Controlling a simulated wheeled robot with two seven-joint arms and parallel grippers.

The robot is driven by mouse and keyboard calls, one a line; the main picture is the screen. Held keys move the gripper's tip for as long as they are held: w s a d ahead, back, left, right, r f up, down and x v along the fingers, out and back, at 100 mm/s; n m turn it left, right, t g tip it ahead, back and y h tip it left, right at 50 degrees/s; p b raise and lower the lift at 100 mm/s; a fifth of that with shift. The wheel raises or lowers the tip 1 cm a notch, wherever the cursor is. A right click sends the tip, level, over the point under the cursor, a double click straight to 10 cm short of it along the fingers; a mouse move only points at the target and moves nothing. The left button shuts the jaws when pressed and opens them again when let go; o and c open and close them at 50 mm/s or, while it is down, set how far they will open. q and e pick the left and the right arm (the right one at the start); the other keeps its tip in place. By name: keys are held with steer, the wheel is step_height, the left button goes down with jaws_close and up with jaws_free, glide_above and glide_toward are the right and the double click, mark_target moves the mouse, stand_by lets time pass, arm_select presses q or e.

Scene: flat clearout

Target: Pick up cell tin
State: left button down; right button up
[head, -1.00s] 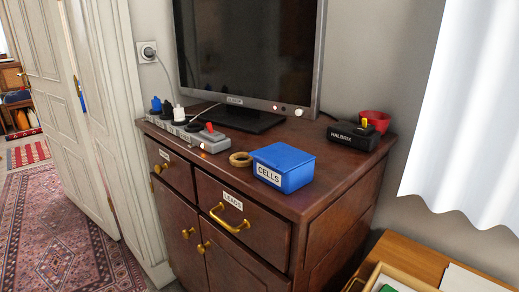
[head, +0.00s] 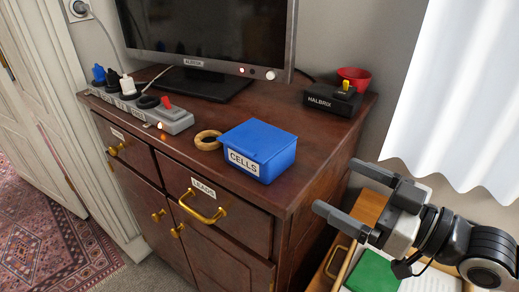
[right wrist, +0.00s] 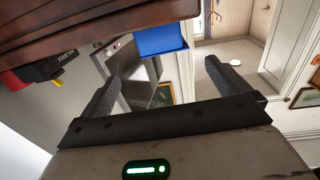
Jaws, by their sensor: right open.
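The cell tin (head: 259,149) is a blue lidded box with a white CELLS label on its front. It sits closed on the right front part of the wooden cabinet top in the head view. In the right wrist view its blue side (right wrist: 161,38) shows beyond the fingers. My right gripper (head: 334,190) is open and empty, to the right of the cabinet and apart from the tin. Its two fingers (right wrist: 165,85) stand wide apart in the right wrist view. My left gripper is not in view.

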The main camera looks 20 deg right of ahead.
mark_target(284, 155)
steer(key=p+x, duration=0.1)
steer(key=x, duration=0.8)
steer(key=shift+w+a+r, duration=0.1)
steer(key=shift+w, duration=0.2)
steer(key=shift+w+a, duration=0.25)
steer(key=shift+w, duration=0.1)
steer(key=p+x, duration=0.1)
steer(key=x, duration=0.3)
steer(key=shift+w+a, duration=0.1)
steer(key=shift+w, duration=0.05)
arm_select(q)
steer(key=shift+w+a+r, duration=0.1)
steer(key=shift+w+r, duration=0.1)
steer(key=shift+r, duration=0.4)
arm_select(e)
steer(key=shift+w+a, duration=0.3)
steer(key=shift+w, duration=0.05)
steer(key=c, duration=1.3)
